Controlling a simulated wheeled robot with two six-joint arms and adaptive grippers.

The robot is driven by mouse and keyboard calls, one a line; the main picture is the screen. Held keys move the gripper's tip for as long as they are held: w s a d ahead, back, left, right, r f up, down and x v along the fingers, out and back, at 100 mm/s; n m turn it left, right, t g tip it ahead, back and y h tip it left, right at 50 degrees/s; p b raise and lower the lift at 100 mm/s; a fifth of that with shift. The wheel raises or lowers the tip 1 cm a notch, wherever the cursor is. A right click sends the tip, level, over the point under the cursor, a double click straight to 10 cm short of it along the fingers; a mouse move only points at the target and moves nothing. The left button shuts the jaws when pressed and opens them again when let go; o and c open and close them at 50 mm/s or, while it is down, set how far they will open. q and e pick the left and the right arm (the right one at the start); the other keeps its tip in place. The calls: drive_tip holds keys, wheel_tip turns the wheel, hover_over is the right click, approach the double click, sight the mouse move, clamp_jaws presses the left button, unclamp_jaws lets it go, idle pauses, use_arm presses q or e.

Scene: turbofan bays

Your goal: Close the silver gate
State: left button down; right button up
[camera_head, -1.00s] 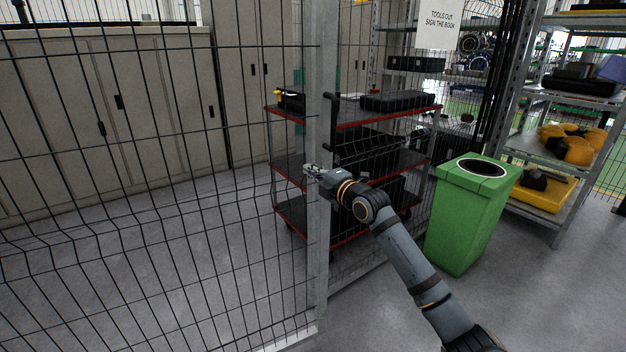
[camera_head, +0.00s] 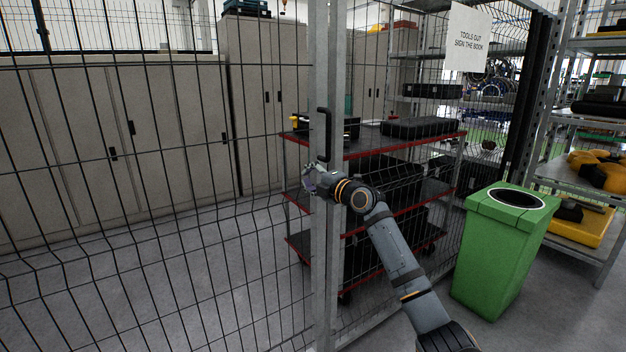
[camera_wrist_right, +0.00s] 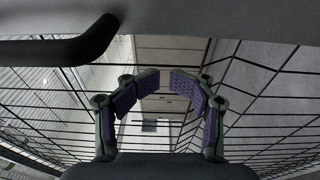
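The silver gate is a dark wire-mesh panel with a grey metal upright (camera_head: 325,255) along its edge. A black bar handle (camera_head: 328,135) is fixed to the upright. My right gripper (camera_head: 306,181) is at the upright, just below the handle. In the right wrist view the purple-padded fingers (camera_wrist_right: 165,75) curve inward with a narrow gap between the tips, and nothing is between them. The handle also shows there (camera_wrist_right: 60,50), at the upper left, outside the fingers, beneath the grey upright. Whether the gripper touches the upright is unclear. My left gripper is out of view.
Behind the mesh stand grey cabinets (camera_head: 180,130) and a red-edged trolley (camera_head: 400,200) with black cases. A green bin (camera_head: 500,250) stands right of my arm, close to shelving (camera_head: 590,150). A paper sign (camera_head: 468,38) hangs at the upper right. The floor at lower right is partly clear.

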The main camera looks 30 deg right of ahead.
drive_tip(key=shift+w+f, duration=0.2)
drive_tip(key=shift+w, duration=0.7)
drive_tip(key=shift+c, duration=0.4)
drive_tip(key=shift+w+a+f, duration=0.45)
drive_tip(key=shift+w, duration=0.3)
clamp_jaws()
drive_tip(key=shift+s+f, duration=0.1)
drive_tip(key=shift+s, duration=0.05)
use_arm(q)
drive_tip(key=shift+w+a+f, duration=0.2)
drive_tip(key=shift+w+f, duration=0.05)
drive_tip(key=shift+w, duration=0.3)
use_arm(e)
approach(300, 178)
drive_tip(key=shift+d+f, duration=0.1)
drive_tip(key=shift+d, duration=0.6)
